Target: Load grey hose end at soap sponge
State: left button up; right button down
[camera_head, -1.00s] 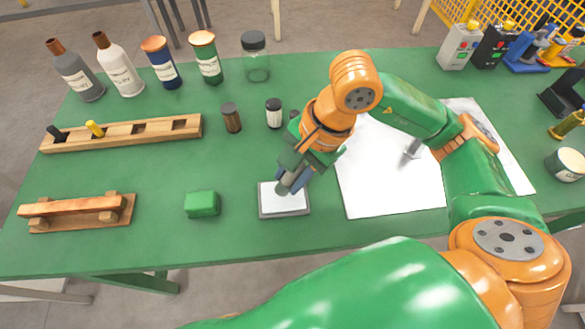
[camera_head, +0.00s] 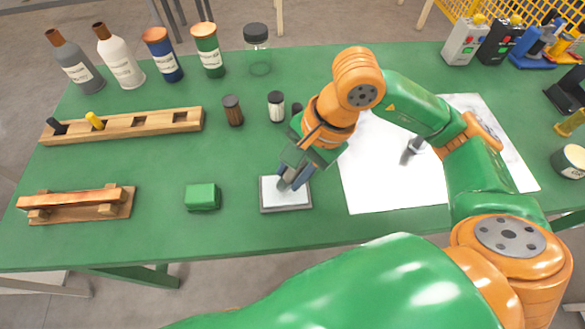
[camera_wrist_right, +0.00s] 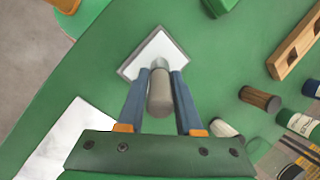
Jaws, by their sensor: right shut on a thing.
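My right gripper (camera_head: 293,175) is shut on a grey cylindrical piece, which I take for the grey hose end (camera_wrist_right: 160,93). It points down over a white pad in a grey-rimmed square tray (camera_head: 285,206), probably the soap sponge. In the right wrist view the blue fingers flank the grey piece, and its far tip overlaps the near corner of the pad (camera_wrist_right: 150,52). I cannot tell whether the tip touches the pad. A green block (camera_head: 203,196) lies left of the tray. My left gripper is not in view.
A wooden rack (camera_head: 130,125) and wooden stand (camera_head: 75,205) are at left. White paper (camera_head: 390,180) lies right. Bottles line the back edge. Green tabletop around the block is clear.

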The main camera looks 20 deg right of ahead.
jog(key=shift+f+b, duration=0.35)
jog(key=shift+b, duration=0.05)
jog(key=shift+s+f+b, duration=0.1)
jog(key=shift+b, duration=0.25)
dwell(1.5)
notch_tip(320, 180, up, 7)
jog(key=p, duration=0.5)
dwell(0.3)
jog(key=shift+d, duration=0.1)
